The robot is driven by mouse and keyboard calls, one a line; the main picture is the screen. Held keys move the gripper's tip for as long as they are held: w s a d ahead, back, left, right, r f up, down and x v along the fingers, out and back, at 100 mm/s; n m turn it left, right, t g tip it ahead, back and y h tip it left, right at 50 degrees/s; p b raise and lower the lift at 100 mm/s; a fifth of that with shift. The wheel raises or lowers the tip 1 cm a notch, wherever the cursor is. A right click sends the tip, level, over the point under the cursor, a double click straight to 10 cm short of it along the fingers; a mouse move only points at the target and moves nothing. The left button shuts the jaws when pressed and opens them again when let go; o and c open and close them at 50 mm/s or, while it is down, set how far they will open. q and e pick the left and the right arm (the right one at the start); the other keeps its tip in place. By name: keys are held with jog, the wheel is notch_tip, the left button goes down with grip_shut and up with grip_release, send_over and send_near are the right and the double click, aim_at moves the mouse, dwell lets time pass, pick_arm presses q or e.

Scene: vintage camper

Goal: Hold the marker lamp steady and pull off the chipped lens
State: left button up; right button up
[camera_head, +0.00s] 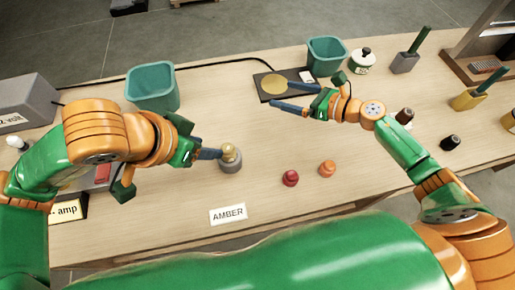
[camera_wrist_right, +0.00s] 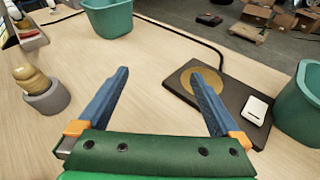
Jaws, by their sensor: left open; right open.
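The marker lamp has a grey round base (camera_head: 231,166) and a tan, amber-like lens (camera_head: 229,151) on top, standing upright on the bench. The lens (camera_wrist_right: 28,77) and base (camera_wrist_right: 48,97) also show at the left of the right wrist view. I cannot make out a chip. My left gripper (camera_head: 217,153) is open, with a blue finger right beside the lens; whether it touches is unclear, and its other finger is hard to see. My right gripper (camera_head: 290,94) is open and empty, back and right of the lamp, near a dark pad (camera_wrist_right: 220,107) with a gold disc.
A red cap (camera_head: 290,178) and an orange cap (camera_head: 327,169) sit right of the lamp. An AMBER card (camera_head: 228,214) lies in front. Teal bins (camera_head: 152,88) (camera_head: 327,55) stand behind. A grey power box (camera_head: 25,103) is at left. Bare bench separates lamp and pad.

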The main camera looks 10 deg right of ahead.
aim_at(229, 159)
jog(key=s+a+f+n+g+y, duration=0.1)
jog(key=s+a+n+g, duration=0.1)
jog(key=s+a, duration=0.2)
jog(key=s+a+f+n+g+y, duration=0.1)
jog(key=s+a+f+n+g, duration=0.1)
jog(key=s+a+n+g, duration=0.1)
jog(key=s+a+f+n+g+y, duration=0.1)
jog(key=s+a+n+g, duration=0.2)
jog(key=s+a, duration=0.2)
jog(key=shift+s+a+f, duration=0.25)
jog(key=shift+a+f, duration=0.05)
jog(key=x, duration=0.6)
jog(key=shift+w+a+f, duration=0.1)
jog(key=shift+a, duration=0.2)
